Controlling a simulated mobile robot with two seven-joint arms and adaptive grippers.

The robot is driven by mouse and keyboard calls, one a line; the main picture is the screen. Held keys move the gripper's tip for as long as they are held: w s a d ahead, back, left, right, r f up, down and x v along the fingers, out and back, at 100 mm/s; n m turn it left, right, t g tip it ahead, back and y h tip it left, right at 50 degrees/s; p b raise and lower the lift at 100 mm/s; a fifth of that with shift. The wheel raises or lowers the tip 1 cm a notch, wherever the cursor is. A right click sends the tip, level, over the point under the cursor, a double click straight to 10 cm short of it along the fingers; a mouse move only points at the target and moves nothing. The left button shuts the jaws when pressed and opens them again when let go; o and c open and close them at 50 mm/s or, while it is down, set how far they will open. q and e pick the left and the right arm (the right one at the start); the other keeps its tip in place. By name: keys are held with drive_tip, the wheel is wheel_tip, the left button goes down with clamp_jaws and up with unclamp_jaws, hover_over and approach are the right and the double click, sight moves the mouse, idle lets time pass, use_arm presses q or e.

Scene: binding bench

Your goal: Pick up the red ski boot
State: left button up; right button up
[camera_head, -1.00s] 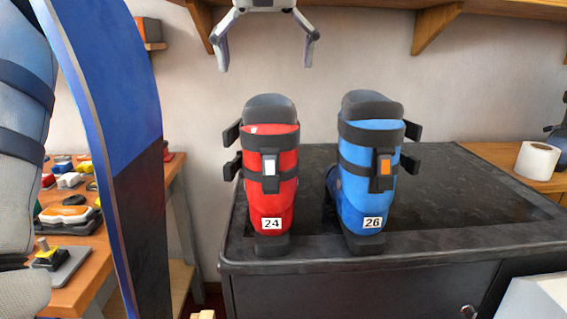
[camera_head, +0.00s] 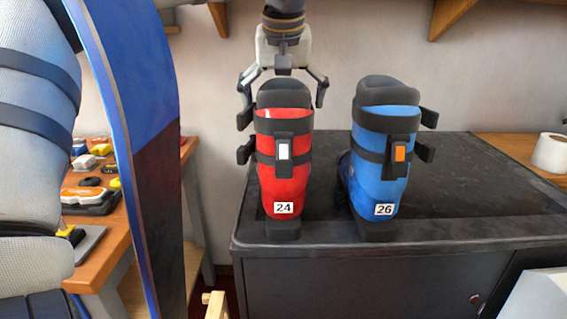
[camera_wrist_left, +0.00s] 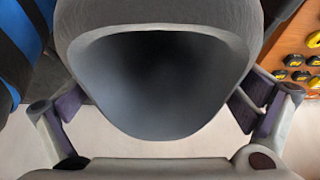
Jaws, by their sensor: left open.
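The red ski boot (camera_head: 283,180), labelled 24, stands upright on the black cabinet top, its back facing me. My left gripper (camera_head: 283,97) is open above it, pointing down, with one finger on each side of the dark cuff. In the left wrist view, the boot's cuff opening (camera_wrist_left: 165,80) fills the middle, between the open fingers. The boot appears not gripped; whether a finger touches it I cannot tell. A blue ski boot (camera_head: 384,170), labelled 26, stands upright just to the right. My right gripper is not in view.
The black cabinet top (camera_head: 480,195) is clear right of the boots. A tall blue and dark board (camera_head: 150,150) stands at the left, before a wooden bench (camera_head: 105,250) with several small items. A white roll (camera_head: 549,152) sits at right. A wooden shelf bracket (camera_head: 448,15) is overhead.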

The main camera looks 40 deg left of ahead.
use_arm(q)
drive_tip(key=c, duration=1.5)
drive_tip(key=shift+o, duration=0.2)
drive_tip(key=shift+r, duration=0.1)
